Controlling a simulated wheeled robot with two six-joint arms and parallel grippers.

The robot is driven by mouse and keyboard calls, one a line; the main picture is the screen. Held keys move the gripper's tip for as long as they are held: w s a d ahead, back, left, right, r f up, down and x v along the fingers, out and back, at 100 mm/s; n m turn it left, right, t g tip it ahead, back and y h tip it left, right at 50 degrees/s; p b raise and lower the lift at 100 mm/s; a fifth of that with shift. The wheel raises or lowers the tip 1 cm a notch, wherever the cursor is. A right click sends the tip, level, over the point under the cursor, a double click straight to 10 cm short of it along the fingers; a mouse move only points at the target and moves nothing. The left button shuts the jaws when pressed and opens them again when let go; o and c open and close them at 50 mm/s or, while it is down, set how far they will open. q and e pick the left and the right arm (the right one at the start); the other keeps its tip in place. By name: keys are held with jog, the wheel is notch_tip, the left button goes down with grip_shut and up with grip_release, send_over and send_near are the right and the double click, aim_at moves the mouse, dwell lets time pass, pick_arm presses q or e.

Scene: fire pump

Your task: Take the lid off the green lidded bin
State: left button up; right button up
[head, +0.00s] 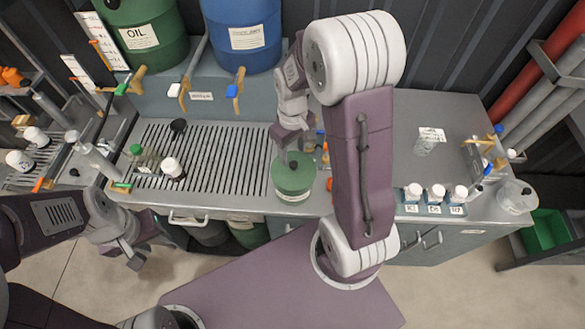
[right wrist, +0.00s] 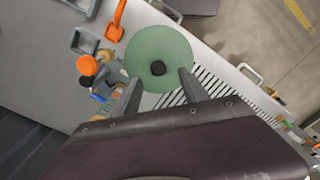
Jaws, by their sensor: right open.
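The green lidded bin (head: 293,196) stands on the grey counter near its front edge, right of the slotted drain area. Its round green lid (head: 294,175) is on it. Contact cannot be told. My left gripper (head: 138,254) hangs in front of the counter, away from the bin; its jaw opening is unclear.
Small bottles and orange-and-blue items (right wrist: 92,72) stand close beside the bin. Green (head: 145,35) and blue (head: 243,35) drums stand at the back. Three white-capped jars (head: 436,192) sit on the right. The slotted drain area (head: 222,160) is mostly clear.

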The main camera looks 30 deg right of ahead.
aim_at(294, 164)
jog(key=shift+s+d+f, duration=0.2)
jog(key=shift+d+f, duration=0.15)
jog(key=shift+f, duration=0.1)
jog(key=f, duration=0.2)
jog(key=f+p, duration=0.1)
jog(key=f, duration=0.1)
jog(key=shift+w+a, duration=0.1)
jog(key=shift+a, duration=0.15)
jog(key=shift+w+f, duration=0.15)
jog(key=shift+f, duration=0.2)
jog(key=shift+d, duration=0.1)
jog(key=c, duration=0.5)
grip_shut()
jog(key=shift+r, duration=0.1)
